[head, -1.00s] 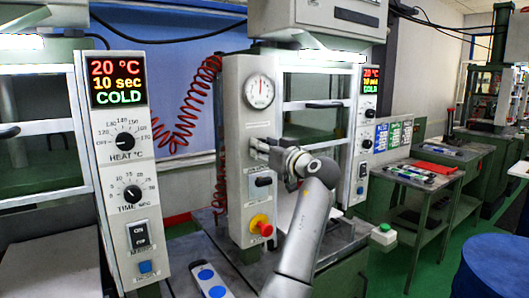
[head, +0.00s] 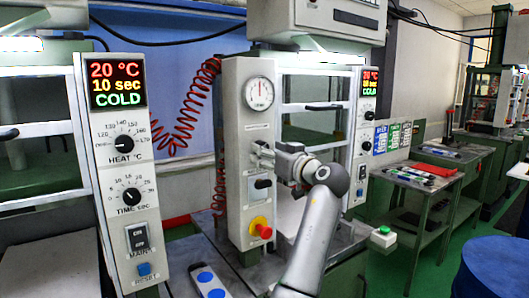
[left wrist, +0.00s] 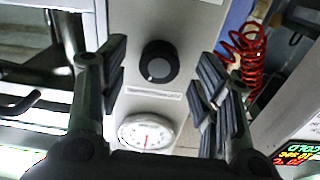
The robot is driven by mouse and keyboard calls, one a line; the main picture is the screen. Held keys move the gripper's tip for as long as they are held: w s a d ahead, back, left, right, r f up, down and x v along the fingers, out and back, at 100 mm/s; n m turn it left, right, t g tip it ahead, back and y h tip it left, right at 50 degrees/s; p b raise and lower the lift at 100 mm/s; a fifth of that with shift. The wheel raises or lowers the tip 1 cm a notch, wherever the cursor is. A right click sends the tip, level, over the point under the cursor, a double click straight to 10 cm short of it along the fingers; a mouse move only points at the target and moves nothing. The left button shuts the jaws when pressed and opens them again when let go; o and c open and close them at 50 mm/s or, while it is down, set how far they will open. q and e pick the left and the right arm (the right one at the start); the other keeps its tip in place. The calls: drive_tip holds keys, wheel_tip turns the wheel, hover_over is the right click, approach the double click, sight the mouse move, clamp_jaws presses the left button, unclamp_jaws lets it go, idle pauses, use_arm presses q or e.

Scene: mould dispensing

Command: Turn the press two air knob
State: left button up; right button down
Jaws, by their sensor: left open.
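Press two's control panel (head: 236,190) is a tall light-grey column in the middle of the head view, with a round white gauge (head: 259,93) near its top. My left gripper (head: 262,155) is in front of the panel below the gauge and hides the knob there. In the left wrist view, the black round air knob (left wrist: 159,62) is on the grey panel between my two open fingers, and neither finger appears to touch it. The gauge (left wrist: 146,132) also shows there, with a label strip between it and the knob. My right gripper is not in view.
Press one's panel (head: 125,180) stands at left.

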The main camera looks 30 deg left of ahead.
use_arm(q)
drive_tip(key=v, duration=0.9)
drive_tip(key=shift+d, duration=0.25)
drive_tip(key=shift+s, duration=0.1)
